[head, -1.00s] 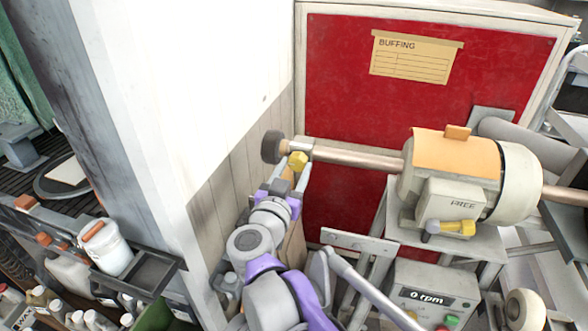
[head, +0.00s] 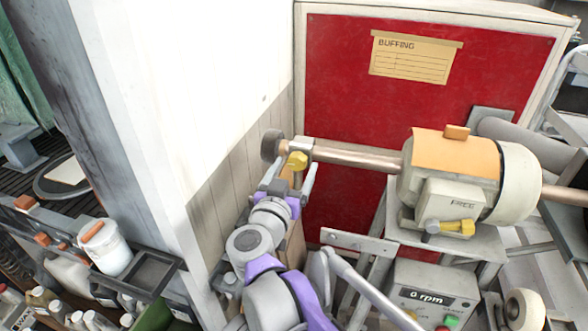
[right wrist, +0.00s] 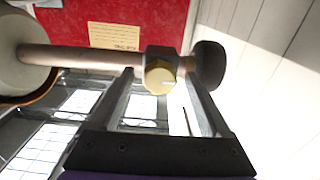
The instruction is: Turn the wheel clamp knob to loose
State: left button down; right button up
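The yellow clamp knob (head: 297,160) sits on the metal collar near the left end of the shaft (head: 355,157), beside a small dark wheel (head: 270,146). In the right wrist view the knob (right wrist: 160,78) faces me, with a pale mark on its front. My right gripper (head: 292,171) is open just below the knob. In the right wrist view its two fingers (right wrist: 158,82) stand apart on either side of the knob, with gaps showing; I see no grip on it. My left gripper is out of view.
The buffing motor (head: 455,165) carries a "FREE" plate and a yellow lever (head: 455,227). An rpm control box (head: 432,292) stands below it. A red panel (head: 400,95) is behind the shaft, and a white wall (head: 200,90) is close on the left.

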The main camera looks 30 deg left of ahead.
jog(key=v, duration=1)
jog(key=shift+s, duration=0.4)
